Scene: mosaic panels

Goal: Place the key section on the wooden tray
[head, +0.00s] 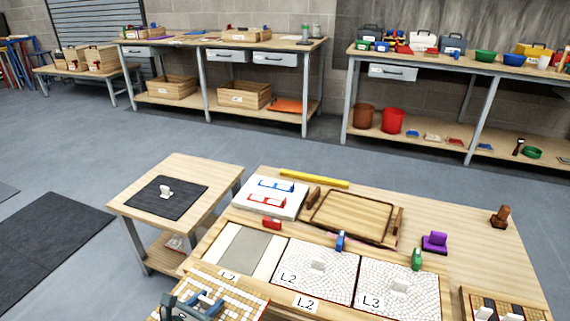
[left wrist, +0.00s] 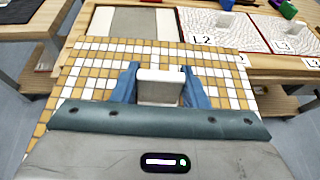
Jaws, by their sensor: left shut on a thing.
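The wooden tray (head: 350,216) lies empty on the bench, with dark handles at its ends. My left gripper (head: 200,301) is at the bottom left of the head view, shut on the white block handle of a tan-and-white mosaic panel, the key section (head: 243,294). In the left wrist view the blue fingers of the left gripper (left wrist: 160,88) sit on both sides of the handle, and the key section (left wrist: 96,78) spreads out beneath. The panel is in front of the bench slots, away from the tray. My right gripper is not in view.
A bare grey slot (head: 240,247) lies beside the white L2 panel (head: 305,275) and L3 panel (head: 385,285). Small blue (head: 340,240) and green (head: 417,259) blocks stand near the tray's front. A white board (head: 270,207) lies left of the tray, a yellow bar (head: 314,179) behind.

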